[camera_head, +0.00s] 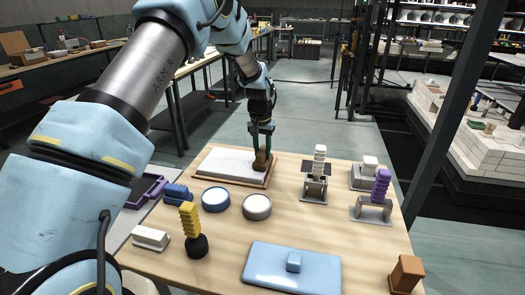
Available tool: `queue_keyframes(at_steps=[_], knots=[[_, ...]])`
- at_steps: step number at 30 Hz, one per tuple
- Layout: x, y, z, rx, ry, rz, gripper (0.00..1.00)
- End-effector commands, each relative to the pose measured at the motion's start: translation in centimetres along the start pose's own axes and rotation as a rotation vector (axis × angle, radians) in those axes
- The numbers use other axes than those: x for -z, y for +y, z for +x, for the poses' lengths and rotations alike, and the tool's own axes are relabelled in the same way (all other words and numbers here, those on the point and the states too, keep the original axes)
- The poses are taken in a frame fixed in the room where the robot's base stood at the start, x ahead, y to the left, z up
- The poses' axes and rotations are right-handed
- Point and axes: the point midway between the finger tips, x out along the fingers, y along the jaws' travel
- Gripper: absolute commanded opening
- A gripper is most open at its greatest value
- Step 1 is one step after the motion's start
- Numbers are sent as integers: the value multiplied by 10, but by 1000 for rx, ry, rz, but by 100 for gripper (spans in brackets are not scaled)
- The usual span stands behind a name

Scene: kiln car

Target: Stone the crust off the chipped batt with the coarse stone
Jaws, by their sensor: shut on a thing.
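A pale flat batt (222,163) lies in a wooden-edged tray (205,178) at the back left of the table. No chip or crust can be made out on it at this size. My gripper (262,152) points down over the batt's right part. It is shut on a small brown piece, which looks like the coarse stone (260,163). The stone is at or just above the batt's surface; I cannot tell whether they touch. The gripper's fingers hide part of the stone.
Two round tubs (257,207) stand in front of the tray. A yellow-handled tool (189,220) and a blue ribbed block (177,193) are left. A blue lidded slab (290,268) is in front. Ribbed pieces on stands (315,188) and a brown block (406,274) are right.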

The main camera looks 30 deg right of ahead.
Motion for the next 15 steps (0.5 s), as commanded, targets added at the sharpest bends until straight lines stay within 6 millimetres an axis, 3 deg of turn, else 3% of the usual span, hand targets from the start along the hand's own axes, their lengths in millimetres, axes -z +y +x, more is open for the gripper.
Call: queue_keyframes(at_steps=[15], knots=[[0, 0, 5, 0, 1, 0, 0]])
